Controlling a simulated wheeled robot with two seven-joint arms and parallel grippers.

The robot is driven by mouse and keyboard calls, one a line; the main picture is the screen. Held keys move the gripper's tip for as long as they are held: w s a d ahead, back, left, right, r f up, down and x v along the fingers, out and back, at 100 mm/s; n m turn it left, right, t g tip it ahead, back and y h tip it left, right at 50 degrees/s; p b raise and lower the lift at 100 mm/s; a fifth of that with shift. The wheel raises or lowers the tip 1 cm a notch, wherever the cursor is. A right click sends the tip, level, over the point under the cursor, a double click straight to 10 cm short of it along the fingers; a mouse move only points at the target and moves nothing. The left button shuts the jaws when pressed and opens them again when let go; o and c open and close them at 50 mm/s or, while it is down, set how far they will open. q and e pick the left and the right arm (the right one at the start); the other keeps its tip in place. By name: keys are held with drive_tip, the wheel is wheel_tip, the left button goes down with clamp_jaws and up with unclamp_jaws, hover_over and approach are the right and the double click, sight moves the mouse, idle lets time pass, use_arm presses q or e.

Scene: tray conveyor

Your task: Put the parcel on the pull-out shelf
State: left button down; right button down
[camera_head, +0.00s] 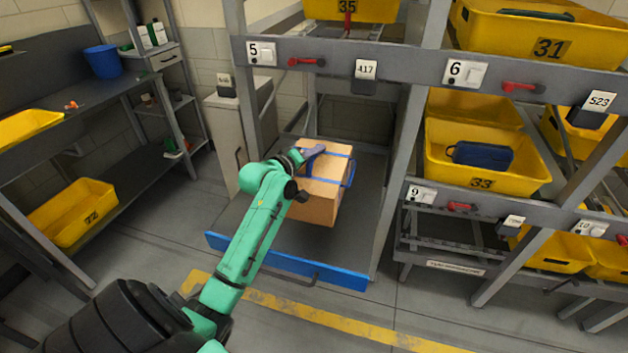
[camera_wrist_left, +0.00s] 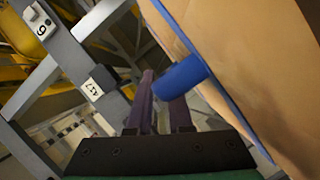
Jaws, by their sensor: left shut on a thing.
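The parcel (camera_head: 322,205) is a brown cardboard box with blue straps and a blue handle (camera_head: 350,174) at its side. My left gripper (camera_head: 314,152) is at the top of the parcel. In the left wrist view the fingers (camera_wrist_left: 160,108) are shut around a blue strap or handle (camera_wrist_left: 181,78) beside the parcel's cardboard face (camera_wrist_left: 250,60). The pull-out shelf (camera_head: 287,262) is grey with a blue front edge, low in the bay under label 5. The parcel shows over the shelf, slightly tilted; I cannot tell whether it touches it. My right gripper is not in view.
Rack posts and a grey beam with labels 5 (camera_head: 262,53) and 6 (camera_head: 465,73) frame the bay. Yellow bins, one marked 33 (camera_head: 483,183), fill the right rack. A grey cabinet (camera_head: 233,130) stands left of the shelf. Floor in front is clear.

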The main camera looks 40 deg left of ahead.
use_arm(q)
wheel_tip(320, 180, down, 9)
idle(0.3)
drive_tip(key=shift+f, duration=0.1)
drive_tip(key=c, duration=0.9)
unclamp_jaws()
drive_tip(key=shift+f, duration=0.1)
drive_tip(key=shift+o, duration=0.3)
drive_tip(key=shift+s, duration=0.1)
wheel_tip(320, 180, up, 3)
drive_tip(key=b, duration=0.1)
hover_over(290, 216)
drive_tip(key=shift+w+a, duration=0.3)
drive_tip(key=shift+w, duration=0.05)
drive_tip(key=shift+f, duration=0.15)
